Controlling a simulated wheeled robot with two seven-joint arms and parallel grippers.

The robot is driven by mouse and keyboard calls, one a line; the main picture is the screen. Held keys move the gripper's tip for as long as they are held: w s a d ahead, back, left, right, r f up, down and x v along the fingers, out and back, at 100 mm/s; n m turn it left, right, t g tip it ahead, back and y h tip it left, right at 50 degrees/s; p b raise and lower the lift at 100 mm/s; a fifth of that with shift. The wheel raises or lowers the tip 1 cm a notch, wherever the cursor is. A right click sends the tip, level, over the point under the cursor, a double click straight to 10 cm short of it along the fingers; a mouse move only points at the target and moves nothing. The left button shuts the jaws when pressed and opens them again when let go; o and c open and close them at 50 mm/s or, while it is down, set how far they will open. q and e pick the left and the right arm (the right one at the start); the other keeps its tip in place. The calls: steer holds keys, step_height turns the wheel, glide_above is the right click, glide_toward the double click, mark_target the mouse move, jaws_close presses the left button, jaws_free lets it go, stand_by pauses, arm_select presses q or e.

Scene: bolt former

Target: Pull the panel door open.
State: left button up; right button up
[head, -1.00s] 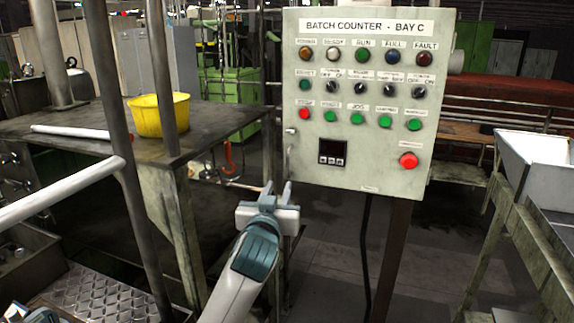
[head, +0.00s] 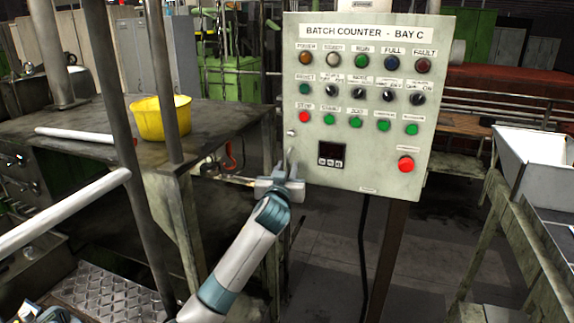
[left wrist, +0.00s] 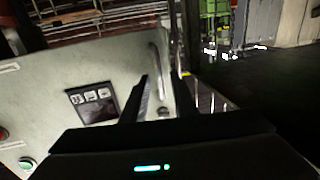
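The panel door (head: 340,175) is the pale front of the box labelled "BATCH COUNTER - BAY C"; it looks shut. A small upright handle (head: 291,153) is at its lower left edge, and it also shows in the left wrist view (left wrist: 157,67). My left gripper (head: 284,170) is at that lower left edge, close to the handle. In the left wrist view its two fingers (left wrist: 163,90) are apart, with the handle beyond and between their tips. I cannot tell whether they touch it. My right gripper is not in view.
Buttons and lamps cover the door, with a red button (head: 405,164) low on the right. A workbench (head: 85,125) with a yellow bucket (head: 160,117) stands left. Grey posts and a pale rail (head: 65,207) are nearer. A white bin (head: 540,160) stands right.

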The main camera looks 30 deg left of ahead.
arm_select(q)
steer(key=shift+w, duration=0.15)
steer(key=shift+c, duration=0.6)
jaws_close()
stand_by(0.9)
